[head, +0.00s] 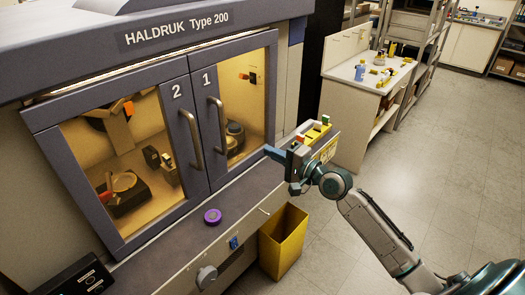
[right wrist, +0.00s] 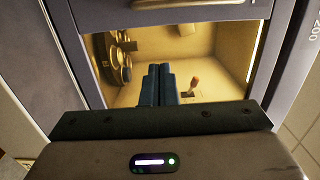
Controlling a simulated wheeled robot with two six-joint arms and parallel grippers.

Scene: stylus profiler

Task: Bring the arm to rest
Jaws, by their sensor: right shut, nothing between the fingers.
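My right arm (head: 380,230) reaches in from the lower right in the head view. My right gripper (head: 272,152) points left at door 1 of the cabinet and is shut with nothing in it. In the right wrist view its blue fingers (right wrist: 160,85) lie side by side in front of the lit window. Whether the fingertips touch the door cannot be told. Door 1 (head: 208,85) and door 2 (head: 180,125) of the HALDRUK Type 200 cabinet (head: 130,60) look closed. My left gripper is not in view.
A purple round object (head: 212,216) lies on the ledge below the doors. A yellow bin (head: 284,240) stands on the floor under the right gripper. A side bench (head: 350,85) with small items stands behind the arm. The floor at right is clear.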

